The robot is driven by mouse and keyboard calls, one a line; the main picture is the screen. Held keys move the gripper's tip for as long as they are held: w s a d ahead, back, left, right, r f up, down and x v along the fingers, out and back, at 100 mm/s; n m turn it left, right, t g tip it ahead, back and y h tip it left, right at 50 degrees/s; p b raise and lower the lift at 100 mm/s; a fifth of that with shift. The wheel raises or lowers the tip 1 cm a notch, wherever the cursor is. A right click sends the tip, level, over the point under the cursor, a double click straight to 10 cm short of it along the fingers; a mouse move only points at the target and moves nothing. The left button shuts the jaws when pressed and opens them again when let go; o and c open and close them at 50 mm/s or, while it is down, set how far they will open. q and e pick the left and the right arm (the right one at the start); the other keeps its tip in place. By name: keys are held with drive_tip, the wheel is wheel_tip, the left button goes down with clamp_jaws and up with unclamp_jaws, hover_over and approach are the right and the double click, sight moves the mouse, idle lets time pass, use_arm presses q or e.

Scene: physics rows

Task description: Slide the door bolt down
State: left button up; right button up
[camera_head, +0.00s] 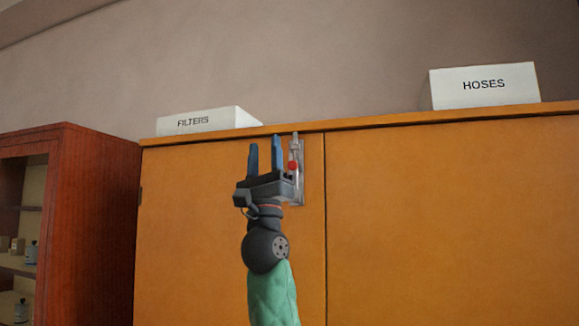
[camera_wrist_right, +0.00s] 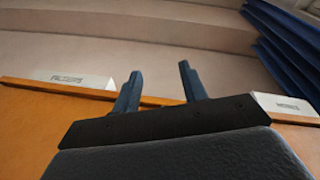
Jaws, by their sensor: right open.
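The door bolt (camera_head: 297,171) is a narrow grey metal piece with a red knob (camera_head: 292,166), mounted upright near the top right edge of the left orange cabinet door (camera_head: 200,230). Its upper end reaches about the cabinet's top edge. My right gripper (camera_head: 265,150) points upward just left of the bolt, its two blue fingers apart and nothing between them. The right finger partly overlaps the bolt plate in the head view; I cannot tell whether they touch. In the right wrist view the open fingers (camera_wrist_right: 160,90) show, but the bolt does not. My left gripper is not in view.
White boxes marked FILTERS (camera_head: 208,120) and HOSES (camera_head: 484,86) stand on the cabinet's top. A reddish-brown open shelf (camera_head: 92,220) with small containers stands at left. The right cabinet door (camera_head: 450,220) is bare.

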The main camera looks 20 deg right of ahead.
sight(292, 167)
drive_tip(key=w+d+f+m+g+h, duration=0.5)
drive_tip(key=w+d+m+g+h, duration=0.25)
drive_tip(key=m+g+h, duration=0.5)
drive_tip(key=shift+m+t+y, duration=0.75)
drive_tip(key=shift+m, duration=0.2)
drive_tip(key=p+x, duration=0.1)
drive_tip(key=x, duration=0.1)
drive_tip(key=p+x, duration=0.1)
drive_tip(key=x, duration=0.1)
drive_tip(key=p+x, duration=0.1)
drive_tip(key=x, duration=0.1)
drive_tip(key=shift+w+a+r, duration=0.2)
drive_tip(key=shift+w, duration=0.4)
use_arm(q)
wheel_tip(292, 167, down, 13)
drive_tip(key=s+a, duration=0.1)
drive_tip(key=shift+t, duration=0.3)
use_arm(e)
drive_tip(key=shift+w+d+r, duration=0.2)
drive_tip(key=shift+w+r, duration=0.05)
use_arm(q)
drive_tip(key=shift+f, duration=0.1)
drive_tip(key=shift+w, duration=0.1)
use_arm(e)
clamp_jaws()
